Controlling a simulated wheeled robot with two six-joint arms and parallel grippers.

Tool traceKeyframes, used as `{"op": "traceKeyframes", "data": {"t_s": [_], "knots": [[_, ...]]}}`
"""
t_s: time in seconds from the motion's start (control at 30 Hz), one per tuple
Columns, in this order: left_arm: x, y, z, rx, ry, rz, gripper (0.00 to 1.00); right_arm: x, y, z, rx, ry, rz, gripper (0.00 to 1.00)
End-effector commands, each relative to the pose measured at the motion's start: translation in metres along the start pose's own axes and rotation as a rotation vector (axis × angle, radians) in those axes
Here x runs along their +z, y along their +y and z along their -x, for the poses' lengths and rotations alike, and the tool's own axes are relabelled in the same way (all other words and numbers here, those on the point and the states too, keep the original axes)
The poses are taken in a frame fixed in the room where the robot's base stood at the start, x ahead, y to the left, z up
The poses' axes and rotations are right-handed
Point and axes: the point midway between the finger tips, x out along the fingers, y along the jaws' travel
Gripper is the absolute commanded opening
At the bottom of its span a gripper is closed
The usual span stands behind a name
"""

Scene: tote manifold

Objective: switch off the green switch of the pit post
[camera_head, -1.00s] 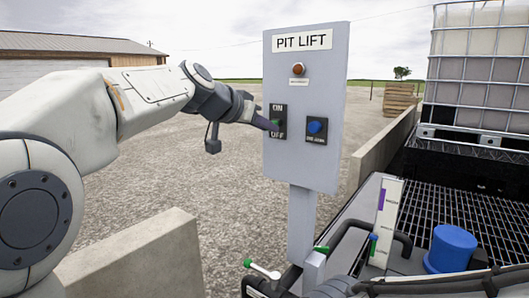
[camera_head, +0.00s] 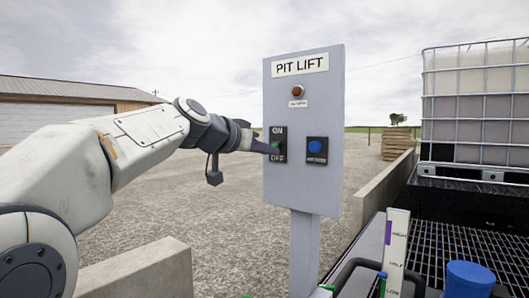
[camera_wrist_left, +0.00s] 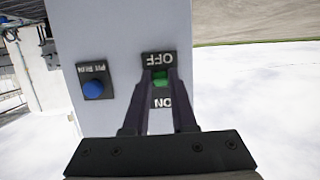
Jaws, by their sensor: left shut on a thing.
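The pit post is a grey panel (camera_head: 303,190) on a grey pole, headed "PIT LIFT". Its green switch (camera_head: 275,145) sits on a black plate marked ON above and OFF below. In the left wrist view, upside down, the green switch (camera_wrist_left: 161,76) shows between the fingers of my left gripper (camera_wrist_left: 160,77), with OFF above it and ON below. My left gripper (camera_head: 268,148) also shows in the head view, its fingertips at the plate, closed about the switch. The exact tilt of the switch is too small to tell. My right gripper is not in view.
A blue button (camera_head: 317,147) is right of the switch, and a red-brown lamp (camera_head: 298,90) is above. A low concrete wall (camera_head: 140,268) stands at lower left. A caged white tank (camera_head: 475,105), a dark grating and a blue cylinder (camera_head: 468,280) are at right.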

Motion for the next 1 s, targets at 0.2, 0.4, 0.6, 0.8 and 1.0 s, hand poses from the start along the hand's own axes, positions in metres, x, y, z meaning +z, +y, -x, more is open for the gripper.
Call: {"op": "traceKeyframes", "data": {"t_s": [0.2, 0.4, 0.6, 0.8, 1.0], "knots": [[0.0, -0.002, 0.0, -0.004, 0.002, 0.0, 0.55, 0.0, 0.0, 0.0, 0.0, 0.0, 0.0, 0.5], [0.0, -0.001, 0.0, -0.002, 0.0, 0.0, 0.55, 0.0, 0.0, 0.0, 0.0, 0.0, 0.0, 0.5], [0.0, -0.001, 0.011, -0.002, 0.001, 0.0, 0.55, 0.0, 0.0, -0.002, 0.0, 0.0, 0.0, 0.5], [0.0, -0.002, 0.049, -0.005, 0.003, 0.0, 0.55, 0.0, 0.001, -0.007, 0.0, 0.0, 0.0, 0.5], [0.0, -0.002, 0.086, -0.006, 0.002, 0.001, 0.55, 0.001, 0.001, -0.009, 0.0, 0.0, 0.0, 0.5]]}}
